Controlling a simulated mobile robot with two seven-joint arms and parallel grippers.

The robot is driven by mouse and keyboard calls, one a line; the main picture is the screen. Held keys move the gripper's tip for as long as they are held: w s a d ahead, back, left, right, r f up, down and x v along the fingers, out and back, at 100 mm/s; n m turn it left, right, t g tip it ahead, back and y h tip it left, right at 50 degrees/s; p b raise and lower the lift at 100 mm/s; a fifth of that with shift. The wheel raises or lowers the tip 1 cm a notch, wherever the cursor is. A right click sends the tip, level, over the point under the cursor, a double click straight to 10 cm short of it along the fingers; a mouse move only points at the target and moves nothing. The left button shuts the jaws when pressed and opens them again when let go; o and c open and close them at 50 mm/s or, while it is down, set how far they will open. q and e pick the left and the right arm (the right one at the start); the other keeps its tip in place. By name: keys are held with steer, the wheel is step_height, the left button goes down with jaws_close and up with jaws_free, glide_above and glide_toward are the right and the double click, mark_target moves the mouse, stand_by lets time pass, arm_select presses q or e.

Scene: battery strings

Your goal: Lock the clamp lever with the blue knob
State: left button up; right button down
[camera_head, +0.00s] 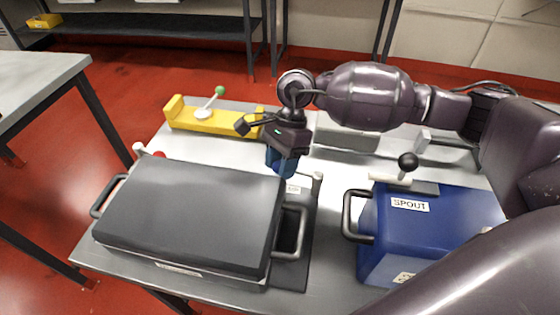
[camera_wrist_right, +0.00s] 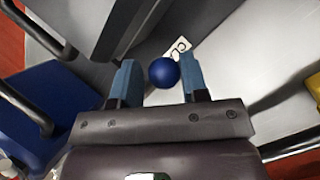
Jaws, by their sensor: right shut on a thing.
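The blue knob (camera_wrist_right: 163,71) shows as a round ball between the fingers of my right gripper (camera_wrist_right: 160,80) in the right wrist view. My right gripper (camera_head: 282,160) is shut on the knob, pointing down at the back right corner of the dark-lidded box (camera_head: 190,210). In the head view its blue fingers cover the knob, and the clamp lever under it is hidden. A white label (camera_wrist_right: 177,48) lies just beyond the knob in the wrist view. My left gripper is not in view.
A blue box marked SPOUT (camera_head: 430,235) stands at right, with a black-knobbed lever (camera_head: 408,161) behind its handle. A yellow fixture (camera_head: 205,120) with a green knob (camera_head: 220,91) is at the back left. A red knob (camera_head: 160,155) shows behind the dark-lidded box.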

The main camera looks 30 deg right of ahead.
steer(key=shift+w+d+r, duration=0.1)
steer(key=shift+w+d, duration=0.05)
steer(key=c, duration=0.7)
jaws_free()
steer(key=shift+d, duration=0.1)
steer(key=shift+o, duration=0.3)
